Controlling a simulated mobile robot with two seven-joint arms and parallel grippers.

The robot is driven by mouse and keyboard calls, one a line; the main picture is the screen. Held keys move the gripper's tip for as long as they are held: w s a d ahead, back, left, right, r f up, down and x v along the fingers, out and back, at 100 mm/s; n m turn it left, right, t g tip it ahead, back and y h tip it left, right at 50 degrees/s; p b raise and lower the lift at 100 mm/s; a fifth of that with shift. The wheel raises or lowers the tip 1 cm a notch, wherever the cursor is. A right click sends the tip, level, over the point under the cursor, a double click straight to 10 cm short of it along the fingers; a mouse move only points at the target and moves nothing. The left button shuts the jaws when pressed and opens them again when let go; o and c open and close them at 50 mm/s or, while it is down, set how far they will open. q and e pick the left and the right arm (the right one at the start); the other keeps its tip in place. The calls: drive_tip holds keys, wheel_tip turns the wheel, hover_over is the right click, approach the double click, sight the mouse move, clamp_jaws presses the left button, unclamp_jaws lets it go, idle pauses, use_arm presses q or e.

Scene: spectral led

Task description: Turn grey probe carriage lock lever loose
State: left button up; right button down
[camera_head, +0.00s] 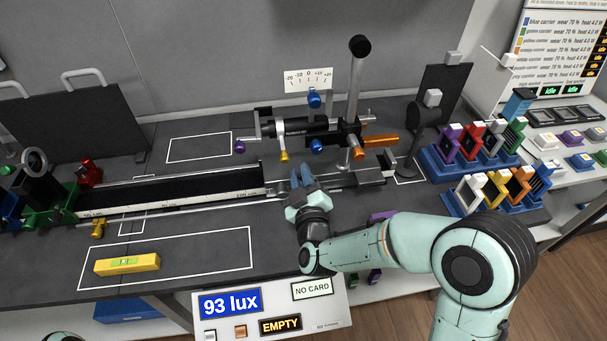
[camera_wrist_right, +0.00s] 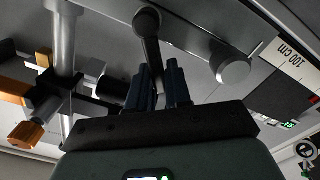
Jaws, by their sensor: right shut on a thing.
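My right gripper (camera_head: 302,176) reaches the front side of the rail's right part, its blue fingers pointing away from me. In the right wrist view the fingers (camera_wrist_right: 164,84) are shut on a dark grey lever (camera_wrist_right: 151,48) with a round end (camera_wrist_right: 147,20) on the carriage's light grey face (camera_wrist_right: 190,35). The fingers hide the lever's lower part. In the head view the gripper hides the lever. The probe carriage (camera_head: 345,178) sits on the rail's right part and bears an upright post (camera_head: 355,90). My left gripper is not in view.
A light grey round knob (camera_wrist_right: 231,68) sits right of the lever. Orange (camera_head: 375,141) and blue (camera_head: 316,146) knobs are on the post's cross arm. The black rail (camera_head: 180,189) runs left. A yellow level (camera_head: 127,264) lies in front. Coloured carriers (camera_head: 470,142) stand in blue racks at right.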

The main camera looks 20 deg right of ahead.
idle(0.4)
drive_tip(key=c, duration=1.1)
unclamp_jaws()
drive_tip(key=shift+w, duration=0.1)
drive_tip(key=shift+c, duration=0.2)
